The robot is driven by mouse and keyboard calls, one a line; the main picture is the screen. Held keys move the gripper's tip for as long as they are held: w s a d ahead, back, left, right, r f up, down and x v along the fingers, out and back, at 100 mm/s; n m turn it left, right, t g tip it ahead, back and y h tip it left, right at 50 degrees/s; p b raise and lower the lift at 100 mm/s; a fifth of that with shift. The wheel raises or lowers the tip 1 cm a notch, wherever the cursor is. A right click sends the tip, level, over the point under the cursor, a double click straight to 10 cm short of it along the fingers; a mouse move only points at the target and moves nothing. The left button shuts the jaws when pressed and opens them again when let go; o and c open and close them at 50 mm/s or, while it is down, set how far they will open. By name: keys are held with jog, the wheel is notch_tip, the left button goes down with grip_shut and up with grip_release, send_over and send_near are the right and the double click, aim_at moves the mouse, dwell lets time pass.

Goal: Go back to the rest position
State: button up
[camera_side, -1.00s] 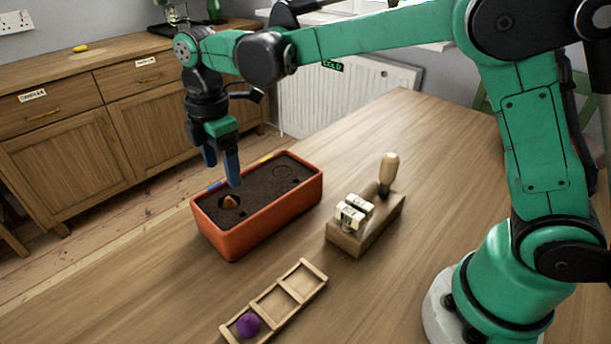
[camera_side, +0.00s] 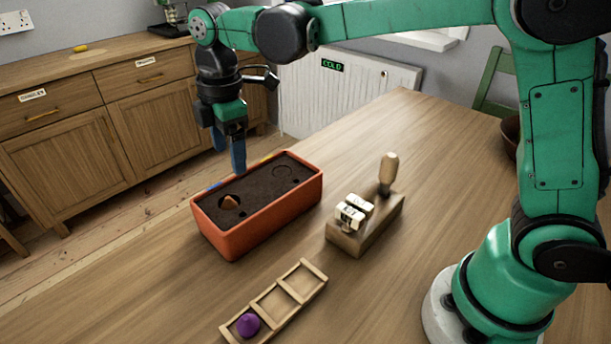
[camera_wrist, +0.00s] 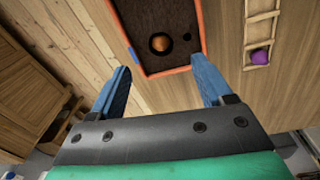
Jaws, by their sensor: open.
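My gripper (camera_side: 229,158) hangs above the back-left edge of the orange planter box (camera_side: 262,222), with its blue fingers pointing down. In the wrist view my gripper (camera_wrist: 165,88) is open, with nothing between its fingers. The planter is filled with dark soil. An orange-brown bulb (camera_side: 231,201) sits in a hole at the left end of the soil; it also shows in the wrist view (camera_wrist: 160,43). Other round marks show in the soil to the right.
A wooden tray (camera_side: 291,296) with compartments holds a purple ball (camera_side: 247,324) at its near end. A wooden block (camera_side: 366,230) holds white labelled pieces (camera_side: 353,211) and a wooden-handled tool (camera_side: 388,170). A cabinet (camera_side: 95,115) and radiator (camera_side: 350,95) stand behind.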

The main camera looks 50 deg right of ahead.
jog(key=s+d+m+t, duration=0.6)
jog(key=s+d+m, duration=0.4)
jog(key=m, duration=0.6)
jog(key=shift+s+f+t, duration=0.3)
jog(key=shift+s, duration=0.7)
